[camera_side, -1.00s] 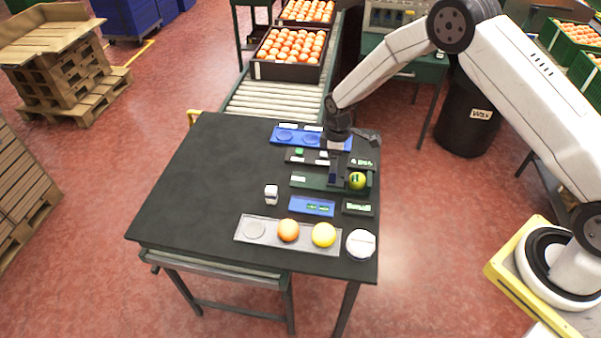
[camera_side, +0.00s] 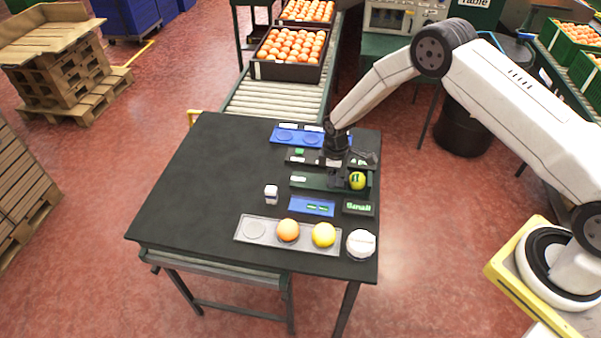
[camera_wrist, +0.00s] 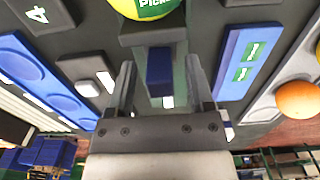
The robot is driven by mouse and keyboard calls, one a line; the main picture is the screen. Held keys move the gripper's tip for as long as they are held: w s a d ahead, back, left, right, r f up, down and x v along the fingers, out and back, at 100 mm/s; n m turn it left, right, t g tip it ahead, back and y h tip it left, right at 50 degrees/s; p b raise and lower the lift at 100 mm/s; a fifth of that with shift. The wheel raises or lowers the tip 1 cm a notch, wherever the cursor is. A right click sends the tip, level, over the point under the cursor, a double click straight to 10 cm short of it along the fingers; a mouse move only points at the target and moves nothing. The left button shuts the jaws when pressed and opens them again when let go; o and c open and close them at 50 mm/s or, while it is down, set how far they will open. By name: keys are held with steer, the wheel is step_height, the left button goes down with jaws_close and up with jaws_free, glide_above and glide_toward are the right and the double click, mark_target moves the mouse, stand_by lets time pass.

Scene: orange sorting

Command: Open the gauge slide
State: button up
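The gauge slide is a dark green channel (camera_side: 310,182) on the black table, with a yellow-green fruit (camera_side: 357,181) at its right end. The labelled fruit also shows at the top of the wrist view (camera_wrist: 147,8). A blue block (camera_wrist: 160,72), which looks like the slide's handle, stands in front of a dark block (camera_wrist: 150,32). My gripper (camera_wrist: 160,85) is open, with one finger on each side of the blue block and visible gaps between. In the side view my gripper (camera_side: 334,183) is low over the channel, hiding part of it.
A clear tray (camera_side: 268,241) holds an orange and a yellow fruit near the front. A white round item (camera_side: 361,243), blue panel (camera_side: 312,206), "Small" sign (camera_side: 358,207) and small white box (camera_side: 271,194) are nearby. A blue tray (camera_side: 285,135) lies behind. The table's left is clear.

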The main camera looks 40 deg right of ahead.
jaws_close()
stand_by(1.3)
